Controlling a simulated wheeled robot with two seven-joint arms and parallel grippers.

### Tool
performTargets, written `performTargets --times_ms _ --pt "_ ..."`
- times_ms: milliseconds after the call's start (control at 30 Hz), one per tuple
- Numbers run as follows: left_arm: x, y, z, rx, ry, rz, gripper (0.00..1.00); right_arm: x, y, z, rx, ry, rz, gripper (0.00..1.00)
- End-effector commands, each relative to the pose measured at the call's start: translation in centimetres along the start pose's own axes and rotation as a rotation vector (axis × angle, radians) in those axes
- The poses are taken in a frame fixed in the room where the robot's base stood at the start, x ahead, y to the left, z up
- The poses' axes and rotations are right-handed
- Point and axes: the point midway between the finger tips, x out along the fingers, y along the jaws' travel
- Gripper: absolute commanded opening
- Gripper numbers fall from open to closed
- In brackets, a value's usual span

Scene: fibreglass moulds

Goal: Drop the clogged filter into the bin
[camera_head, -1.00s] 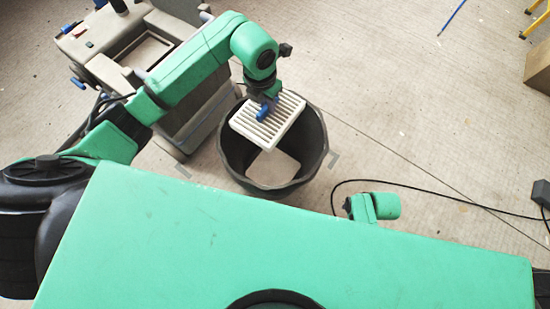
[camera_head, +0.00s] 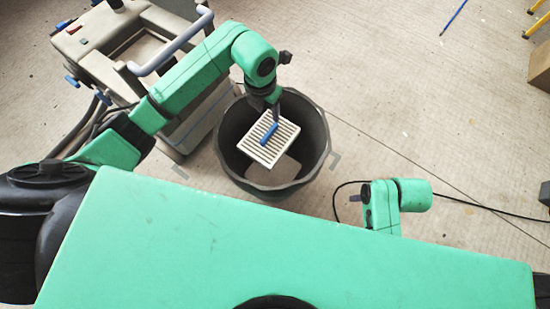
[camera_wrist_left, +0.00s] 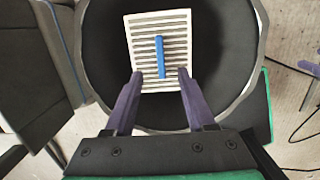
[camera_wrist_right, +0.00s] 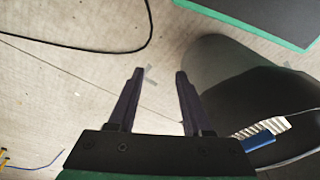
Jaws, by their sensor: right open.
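The clogged filter (camera_head: 262,149) is a white slatted panel with a blue handle. It shows inside the mouth of the dark round bin (camera_head: 320,130), tilted, below my left gripper (camera_head: 274,110). In the left wrist view the filter (camera_wrist_left: 145,30) lies ahead of my left gripper (camera_wrist_left: 160,72), whose fingers are spread with a clear gap on each side of the blue handle. Whether the filter rests on anything is hidden. My right gripper (camera_wrist_right: 153,73) is open and empty beside the bin (camera_wrist_right: 225,65); the right wrist view shows part of the filter (camera_wrist_right: 272,127).
A pale flat patch (camera_head: 277,168) shows at the bin's bottom. A grey cart (camera_head: 90,40) with a light handlebar stands left of the bin. A black cable (camera_head: 470,203) runs over the floor at right. The floor right of the bin is mostly clear.

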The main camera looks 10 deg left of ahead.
Motion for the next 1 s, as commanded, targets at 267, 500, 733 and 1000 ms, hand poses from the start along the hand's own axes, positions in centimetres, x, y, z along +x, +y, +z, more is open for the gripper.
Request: performTargets --times_ms 267,500,733,1000 --pt "-0.2 0.0 0.0 0.0 0.001 0.001 0.55 -0.1 0.0 0.0 0.0 0.002 0.0 0.5" --pt "-5.2 0.1 0.1 0.001 -0.004 0.002 0.55 2.5 0.4 0.4 0.007 -0.012 0.011 0.5" --pt "-11.9 0.1 0.1 0.0 -0.003 0.003 0.55 5.8 1.1 1.5 0.016 -0.021 0.024 0.5" --pt "-14.6 0.0 0.0 0.0 0.001 0.001 0.55 7.3 1.4 2.1 0.019 -0.023 0.03 0.5"
